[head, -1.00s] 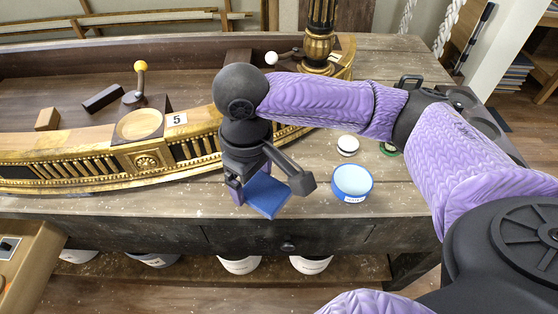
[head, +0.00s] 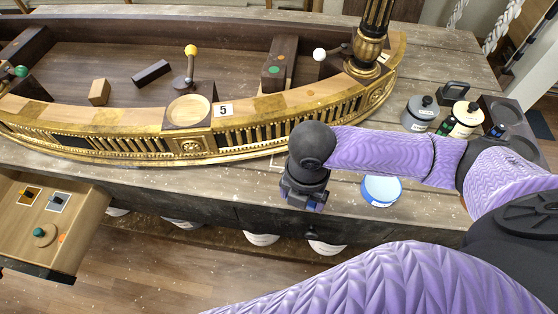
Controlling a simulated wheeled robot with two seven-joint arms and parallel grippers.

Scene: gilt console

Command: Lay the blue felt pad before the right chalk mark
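My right gripper (head: 303,204) points down over the front strip of the grey wooden table, in front of the gilt console (head: 236,141). The wrist above it hides most of its fingers. Small blue patches show at its lower end, but the blue felt pad itself is not clearly visible, and I cannot tell how the fingers are set. A faint pale line that may be a chalk mark (head: 275,163) shows on the table just left of the wrist. My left gripper is not in view.
A blue-topped round tub (head: 381,190) stands on the table right of my gripper, partly under my forearm. A dark bottle (head: 420,112) and a cream bottle (head: 462,120) stand farther right. A wooden tray (head: 70,200) is at lower left.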

